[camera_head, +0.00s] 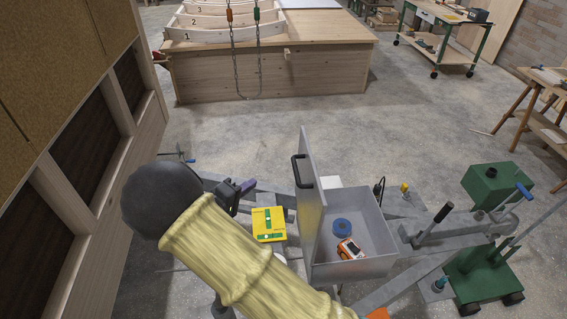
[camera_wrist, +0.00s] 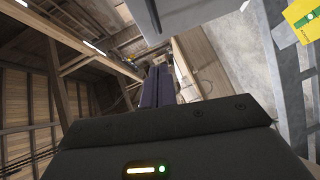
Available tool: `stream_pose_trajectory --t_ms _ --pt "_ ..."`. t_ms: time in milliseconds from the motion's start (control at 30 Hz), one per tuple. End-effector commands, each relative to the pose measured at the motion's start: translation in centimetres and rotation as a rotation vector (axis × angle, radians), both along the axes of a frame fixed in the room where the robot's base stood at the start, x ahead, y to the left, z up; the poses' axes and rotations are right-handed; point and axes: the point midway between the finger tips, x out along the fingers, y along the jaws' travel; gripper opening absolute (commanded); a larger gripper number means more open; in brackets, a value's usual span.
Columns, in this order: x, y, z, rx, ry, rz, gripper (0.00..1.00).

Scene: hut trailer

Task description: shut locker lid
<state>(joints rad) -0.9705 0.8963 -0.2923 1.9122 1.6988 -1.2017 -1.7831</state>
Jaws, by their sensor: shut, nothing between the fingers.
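The locker (camera_head: 375,266) is a grey metal box on the trailer frame. Its lid (camera_head: 312,215) stands open, about upright, along the box's left side, with a black handle (camera_head: 301,171) on its left face. Inside the box lie a blue ring-shaped roll (camera_head: 342,228) and an orange device (camera_head: 350,249). My gripper (camera_head: 248,186) is shut and empty, left of the lid and apart from it. In the wrist view its purple fingers (camera_wrist: 157,88) are together. A pale grey panel at the top of that view may be the lid; I cannot tell.
A yellow block with green vials (camera_head: 269,223) lies left of the lid, below my gripper. A lever with a black grip (camera_head: 433,224) and a green box (camera_head: 497,186) are right of the locker. A wood-panelled wall (camera_head: 75,110) stands at left.

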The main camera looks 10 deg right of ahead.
Motion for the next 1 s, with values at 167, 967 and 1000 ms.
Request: stream_pose_trajectory --t_ms 167,967,1000 --pt "0.0 -0.1 -0.1 0.001 0.000 -0.001 0.00" --pt "7.0 -6.9 -1.4 0.002 0.001 -0.001 0.00" --pt "7.3 -7.5 -1.5 0.000 0.002 -0.003 0.00"
